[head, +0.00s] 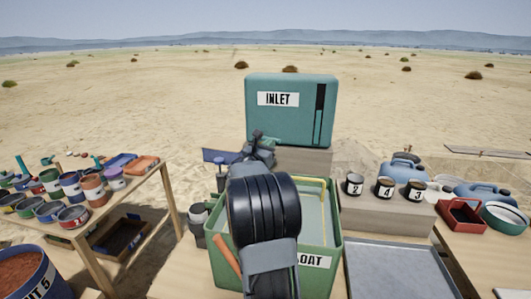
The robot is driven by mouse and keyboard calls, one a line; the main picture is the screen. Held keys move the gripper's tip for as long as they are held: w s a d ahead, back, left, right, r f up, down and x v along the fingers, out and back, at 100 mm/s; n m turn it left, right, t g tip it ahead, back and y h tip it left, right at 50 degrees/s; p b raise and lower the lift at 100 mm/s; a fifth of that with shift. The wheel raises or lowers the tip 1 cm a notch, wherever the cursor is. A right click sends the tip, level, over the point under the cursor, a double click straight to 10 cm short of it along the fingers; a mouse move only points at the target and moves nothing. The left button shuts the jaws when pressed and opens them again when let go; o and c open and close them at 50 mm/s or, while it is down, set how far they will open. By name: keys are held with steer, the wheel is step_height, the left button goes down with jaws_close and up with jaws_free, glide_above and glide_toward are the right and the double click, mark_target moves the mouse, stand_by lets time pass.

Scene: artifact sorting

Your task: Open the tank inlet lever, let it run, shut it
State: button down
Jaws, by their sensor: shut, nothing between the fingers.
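The teal inlet tank (290,115) stands upright at the back centre on a grey block. It has a white INLET label and a dark vertical strip at its right. My gripper (258,143) is shut and empty in front of the tank's lower left corner. My own arm reaches up to it from the bottom centre. The inlet lever cannot be made out clearly; my gripper and arm cover that area. A green tub (328,262) with a partly covered label ending in OAT stands below, half hidden behind my arm. Whether water runs into it cannot be told.
A wooden table (160,180) with several paint pots and trays is at the left. Numbered dark cups (385,188) stand on a grey block at the right, near blue jugs (403,170) and a red tray (460,215). A grey metal tray (398,270) lies front right.

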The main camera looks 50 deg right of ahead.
steer(key=shift+s+d+b, duration=0.1)
steer(key=shift+d+b, duration=0.5)
steer(key=shift+d, duration=0.35)
steer(key=shift+r, duration=0.1)
steer(key=s+a+f+b, duration=0.2)
steer(key=s+a, duration=0.5)
steer(key=a, duration=0.4)
steer(key=shift+s+a+f, duration=0.15)
steer(key=shift+a+f, duration=0.15)
steer(key=shift+f, duration=0.15)
